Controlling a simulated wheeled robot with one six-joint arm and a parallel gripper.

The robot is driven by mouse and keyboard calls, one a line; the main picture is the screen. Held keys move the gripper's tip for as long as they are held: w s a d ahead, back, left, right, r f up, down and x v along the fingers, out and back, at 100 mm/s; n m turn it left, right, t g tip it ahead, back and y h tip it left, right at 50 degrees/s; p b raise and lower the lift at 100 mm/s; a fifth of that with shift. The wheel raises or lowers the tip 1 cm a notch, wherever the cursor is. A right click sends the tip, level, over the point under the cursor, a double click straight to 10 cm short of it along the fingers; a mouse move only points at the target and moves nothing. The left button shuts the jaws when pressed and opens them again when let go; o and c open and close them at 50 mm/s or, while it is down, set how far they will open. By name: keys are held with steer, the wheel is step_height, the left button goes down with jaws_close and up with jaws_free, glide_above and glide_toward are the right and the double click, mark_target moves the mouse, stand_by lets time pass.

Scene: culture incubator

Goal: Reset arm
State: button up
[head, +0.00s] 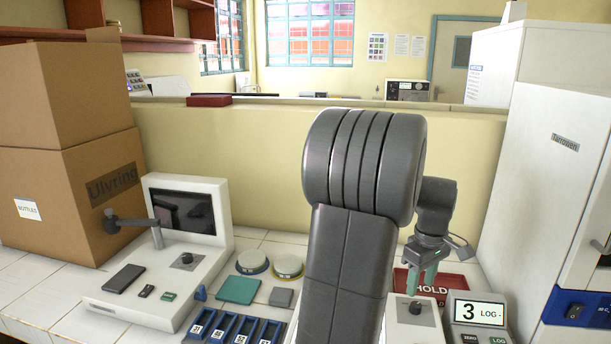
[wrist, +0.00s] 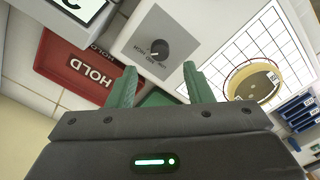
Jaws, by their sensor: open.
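My gripper (head: 428,277) hangs at the end of my arm, right of centre in the head view, above the back of the counter. In the wrist view its two green fingers (wrist: 160,90) are apart with nothing held between them. Below it are a red HOLD tray (wrist: 75,68) and a grey box with a black knob (wrist: 160,48). The red tray also shows in the head view (head: 455,283), partly behind my gripper. My arm hides the middle of the counter.
A display reading 3 (head: 478,312) stands at the front right, beside a tall white cabinet (head: 550,140). Left are stacked cardboard boxes (head: 65,190) and a white console with a screen (head: 185,210). Two round dishes (head: 287,266), a teal pad (head: 238,290) and blue numbered racks (head: 222,328) lie between.

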mark_target(416, 304)
step_height(416, 304, down, 6)
steer(key=shift+f, duration=0.15)
steer(key=shift+r, duration=0.2)
step_height(416, 304, up, 13)
step_height(416, 304, down, 14)
steer(key=shift+r, duration=0.2)
steer(key=n+b, duration=0.1)
steer(key=n, duration=0.3)
steer(key=n+b, duration=0.2)
steer(key=n, duration=0.2)
steer(key=shift+r+n, duration=0.1)
steer(key=shift+n, duration=0.2)
steer(key=shift+r+n, duration=0.3)
step_height(416, 304, up, 11)
steer(key=shift+p, duration=0.35)
